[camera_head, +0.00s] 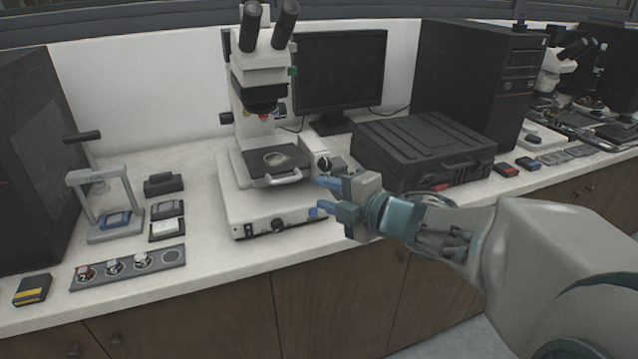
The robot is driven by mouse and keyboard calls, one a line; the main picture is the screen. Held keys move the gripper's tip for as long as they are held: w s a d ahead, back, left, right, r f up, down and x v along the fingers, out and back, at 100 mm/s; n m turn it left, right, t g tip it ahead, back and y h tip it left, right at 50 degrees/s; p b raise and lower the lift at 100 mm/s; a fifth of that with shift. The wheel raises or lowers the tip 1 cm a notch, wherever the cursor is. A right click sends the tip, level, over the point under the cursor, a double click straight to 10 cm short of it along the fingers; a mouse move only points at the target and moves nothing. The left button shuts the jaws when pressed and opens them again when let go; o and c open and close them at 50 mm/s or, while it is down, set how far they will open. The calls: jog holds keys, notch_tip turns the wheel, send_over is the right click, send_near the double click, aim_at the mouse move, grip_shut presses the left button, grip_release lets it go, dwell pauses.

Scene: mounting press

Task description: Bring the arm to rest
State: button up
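My gripper (324,197) is in front of the right side of a white microscope (265,80), above the bench's front edge. Its two blue-tipped fingers point left and stand apart, with nothing seen between them. My arm reaches in from the lower right. The gripper hides part of the microscope's right side, and I cannot tell whether they touch. A small hand press (104,185) stands at the left with a blue block (115,220) on its base.
A grey strip (130,266) with round places lies on the white bench (215,262). Small dark blocks (164,184) sit near the press. A black case (420,145), a monitor (340,70) and a computer tower (475,80) stand behind. Space before the cabinets (320,300) looks clear.

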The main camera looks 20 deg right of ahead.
jog(key=shift+s+d+r, duration=0.1)
jog(key=shift+s+d, duration=0.25)
jog(key=shift+s, duration=0.3)
jog(key=d+m+g+h+p, duration=0.2)
jog(key=d+m+h+p, duration=0.4)
jog(key=m+h, duration=0.65)
jog(key=s+a+f+m+g+y, duration=0.2)
jog(key=s+a+m+g, duration=0.2)
jog(key=s, duration=0.3)
jog(key=s+a+f+m+g+y+p, duration=0.1)
jog(key=s+a+f+m+g+y, duration=0.1)
jog(key=s+m, duration=0.4)
jog(key=s+a+g+y, duration=0.1)
jog(key=a+g, duration=0.1)
jog(key=shift+g+p, duration=0.3)
jog(key=shift+g, duration=0.1)
